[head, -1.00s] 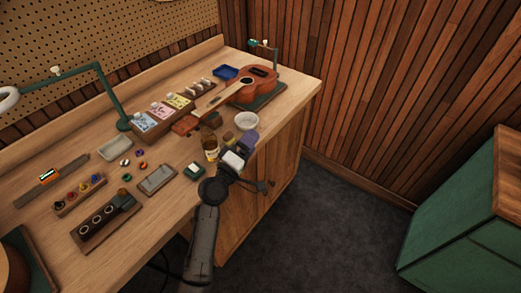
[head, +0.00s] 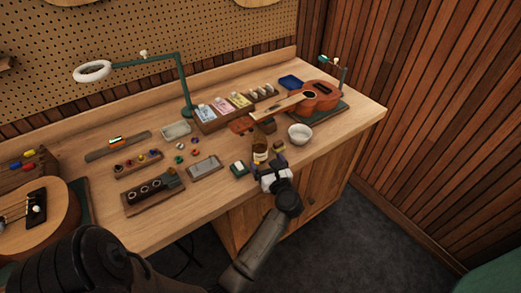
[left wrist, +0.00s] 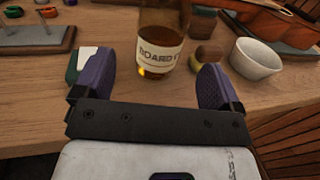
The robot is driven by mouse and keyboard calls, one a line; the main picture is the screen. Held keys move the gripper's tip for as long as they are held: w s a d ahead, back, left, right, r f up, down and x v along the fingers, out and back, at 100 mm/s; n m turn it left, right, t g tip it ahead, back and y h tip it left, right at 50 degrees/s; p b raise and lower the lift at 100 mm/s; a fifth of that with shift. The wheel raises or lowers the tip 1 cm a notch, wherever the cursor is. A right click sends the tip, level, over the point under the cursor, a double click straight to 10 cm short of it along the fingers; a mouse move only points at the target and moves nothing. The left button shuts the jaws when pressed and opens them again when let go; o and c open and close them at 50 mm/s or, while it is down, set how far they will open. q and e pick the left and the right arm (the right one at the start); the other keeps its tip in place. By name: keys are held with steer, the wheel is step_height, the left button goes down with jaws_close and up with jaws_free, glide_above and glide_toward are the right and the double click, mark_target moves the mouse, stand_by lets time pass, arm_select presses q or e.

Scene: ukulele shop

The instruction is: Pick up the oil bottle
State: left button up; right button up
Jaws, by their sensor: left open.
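The oil bottle (head: 260,151) is an amber glass bottle with a cream label. It stands upright near the front edge of the workbench. In the left wrist view the bottle (left wrist: 160,45) shows its label, partly readable as "BOARD", and its top is cut off by the frame. My left gripper (head: 268,173) is open at the bench's front edge, just in front of the bottle. In the wrist view its purple fingers (left wrist: 155,82) frame the bottle, which appears beyond the fingertips. Nothing is held. My right gripper is not in view.
A small round jar (left wrist: 208,55) and a white bowl (head: 300,133) stand right of the bottle. A green box with a white top (head: 239,168) sits close on its left. A ukulele (head: 315,97) lies behind. A grey tray (head: 204,166) is farther left.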

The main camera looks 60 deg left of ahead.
mark_target(263, 154)
arm_select(q)
steer(key=a, duration=0.4)
steer(key=w+a, duration=0.1)
steer(key=a, duration=0.2)
steer(key=shift+w+a, duration=0.1)
steer(key=c, duration=1.1)
steer(key=shift+r, duration=0.15)
